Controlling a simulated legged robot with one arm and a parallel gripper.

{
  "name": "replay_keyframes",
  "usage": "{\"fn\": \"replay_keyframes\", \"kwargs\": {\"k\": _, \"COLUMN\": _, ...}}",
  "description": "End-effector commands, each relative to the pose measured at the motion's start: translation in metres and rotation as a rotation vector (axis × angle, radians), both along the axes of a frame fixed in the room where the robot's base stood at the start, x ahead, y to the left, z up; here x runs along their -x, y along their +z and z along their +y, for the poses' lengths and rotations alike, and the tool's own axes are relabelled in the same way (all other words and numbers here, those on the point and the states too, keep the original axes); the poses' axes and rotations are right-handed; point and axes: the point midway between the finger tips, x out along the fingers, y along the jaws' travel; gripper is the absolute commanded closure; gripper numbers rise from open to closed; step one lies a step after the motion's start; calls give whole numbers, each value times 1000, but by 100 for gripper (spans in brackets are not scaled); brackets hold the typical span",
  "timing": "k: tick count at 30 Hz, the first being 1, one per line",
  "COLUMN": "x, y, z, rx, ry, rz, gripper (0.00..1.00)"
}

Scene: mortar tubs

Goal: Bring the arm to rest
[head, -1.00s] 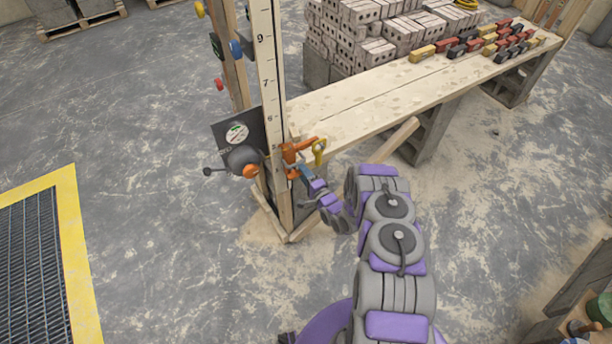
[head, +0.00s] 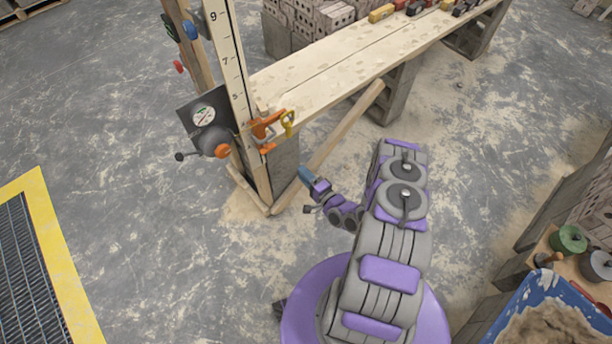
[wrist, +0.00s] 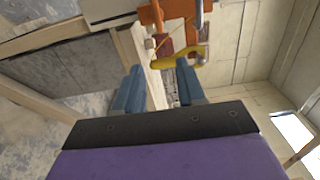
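My gripper (head: 306,176) hangs in the air in front of the bench end, apart from the plank and its clamp. Its blue fingers also show in the wrist view (wrist: 158,88), spread apart with nothing between them.
A numbered post (head: 232,75) stands left of the bench, with a dial box (head: 206,118) and a knob on it. A blue tub of mortar (head: 530,285) stands at the lower right. A yellow-edged grate (head: 50,250) lies at the left. Open floor is between them.

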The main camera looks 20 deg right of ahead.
Motion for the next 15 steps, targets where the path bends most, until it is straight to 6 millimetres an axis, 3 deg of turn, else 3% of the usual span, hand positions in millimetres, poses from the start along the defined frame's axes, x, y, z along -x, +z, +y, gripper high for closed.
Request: {"fn": "replay_keyframes", "kwargs": {"k": 15, "x": 9, "y": 0, "z": -2, "rx": 0, "ry": 1, "rz": 0, "gripper": 61}}
